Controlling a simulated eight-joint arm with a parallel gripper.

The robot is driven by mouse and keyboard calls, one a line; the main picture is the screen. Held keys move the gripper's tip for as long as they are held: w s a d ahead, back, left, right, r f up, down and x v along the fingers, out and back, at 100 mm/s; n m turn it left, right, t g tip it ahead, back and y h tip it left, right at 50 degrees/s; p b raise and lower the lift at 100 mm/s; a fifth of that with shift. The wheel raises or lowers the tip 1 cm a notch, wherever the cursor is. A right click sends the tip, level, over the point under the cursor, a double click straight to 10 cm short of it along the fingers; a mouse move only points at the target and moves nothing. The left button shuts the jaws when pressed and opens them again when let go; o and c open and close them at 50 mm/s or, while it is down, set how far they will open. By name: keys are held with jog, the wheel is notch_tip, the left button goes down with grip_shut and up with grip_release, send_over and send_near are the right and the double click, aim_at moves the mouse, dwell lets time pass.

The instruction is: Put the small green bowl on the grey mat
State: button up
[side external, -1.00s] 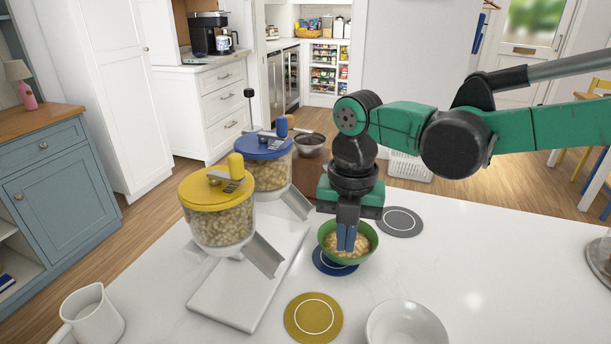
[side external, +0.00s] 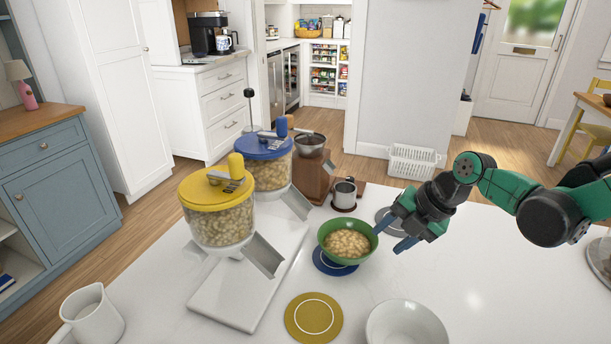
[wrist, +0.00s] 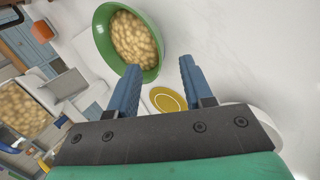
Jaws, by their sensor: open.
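The small green bowl (side external: 327,231), filled with pale beans or nuts, sits upright on the blue mat (side external: 322,265). It also shows at the top of the wrist view (wrist: 102,42). My gripper (side external: 389,237) is tilted low at the bowl's right side, its fingers spread apart and pointing left. In the wrist view my gripper (wrist: 158,67) has nothing between its fingers; the left fingertip is close to the bowl's rim, and I cannot tell if it touches. The grey mat (side external: 382,213) lies behind my gripper, mostly hidden by it.
Two dispensers, yellow-lidded (side external: 217,205) and blue-lidded (side external: 266,165), stand left with chutes near the bowl. A yellow mat (side external: 313,318) and white bowl (side external: 405,325) are in front.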

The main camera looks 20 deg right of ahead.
aim_at(375, 248)
jog(key=shift+f, duration=0.1)
jog(key=shift+x, duration=2.7)
grip_shut()
grip_release()
